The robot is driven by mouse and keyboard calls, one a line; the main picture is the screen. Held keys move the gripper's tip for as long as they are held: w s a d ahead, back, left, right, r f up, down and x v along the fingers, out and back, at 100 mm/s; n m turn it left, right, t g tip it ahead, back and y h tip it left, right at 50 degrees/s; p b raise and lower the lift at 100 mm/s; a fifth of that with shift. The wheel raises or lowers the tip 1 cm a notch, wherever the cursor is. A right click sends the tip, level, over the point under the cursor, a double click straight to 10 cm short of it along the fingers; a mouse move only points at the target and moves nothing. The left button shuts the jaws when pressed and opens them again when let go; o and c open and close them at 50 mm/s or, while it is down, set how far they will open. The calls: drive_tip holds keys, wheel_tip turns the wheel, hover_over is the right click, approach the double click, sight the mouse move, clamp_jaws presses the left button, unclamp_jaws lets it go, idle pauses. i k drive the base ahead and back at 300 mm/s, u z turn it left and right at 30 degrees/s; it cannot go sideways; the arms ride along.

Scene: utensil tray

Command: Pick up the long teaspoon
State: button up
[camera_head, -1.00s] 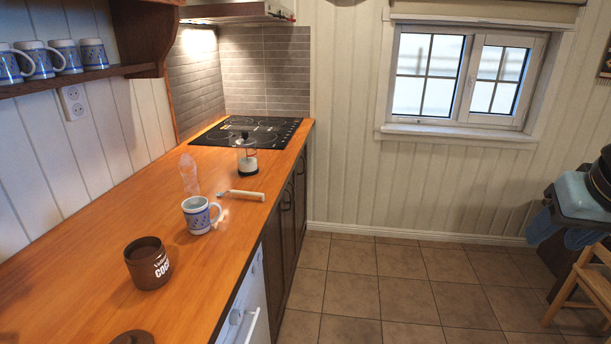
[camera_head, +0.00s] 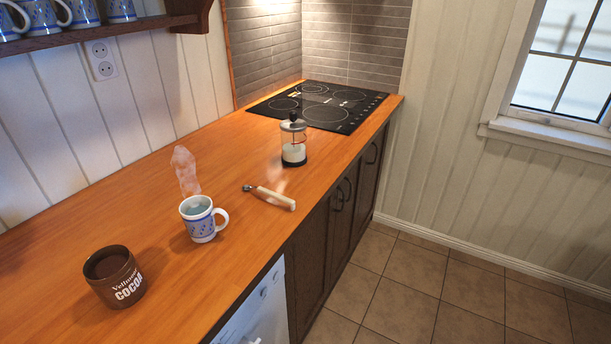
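A utensil with a pale handle and a small dark metal end (camera_head: 272,198) lies on the wooden counter (camera_head: 130,205), near its front edge. Its metal end points left, toward the back. I cannot tell for sure that it is the long teaspoon; no other spoon shows. A blue and white mug (camera_head: 201,221) of bluish liquid with steam above it stands to its left. My gripper is not in view.
A brown cocoa tin (camera_head: 115,279) stands open at the front left. A glass press with a black knob (camera_head: 293,145) stands behind the utensil, before the black hob (camera_head: 322,107). Mugs (camera_head: 82,13) sit on a wall shelf. Floor tiles (camera_head: 417,280) at right are clear.

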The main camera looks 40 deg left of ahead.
sight(286, 200)
drive_tip(key=u, duration=0.35)
drive_tip(key=i, duration=0.85)
drive_tip(key=u, duration=0.95)
drive_tip(key=i, duration=0.35)
drive_tip(key=u, duration=0.25)
drive_tip(key=k, duration=0.9)
drive_tip(key=u, duration=0.2)
drive_tip(key=i, duration=0.9)
drive_tip(key=z, duration=0.1)
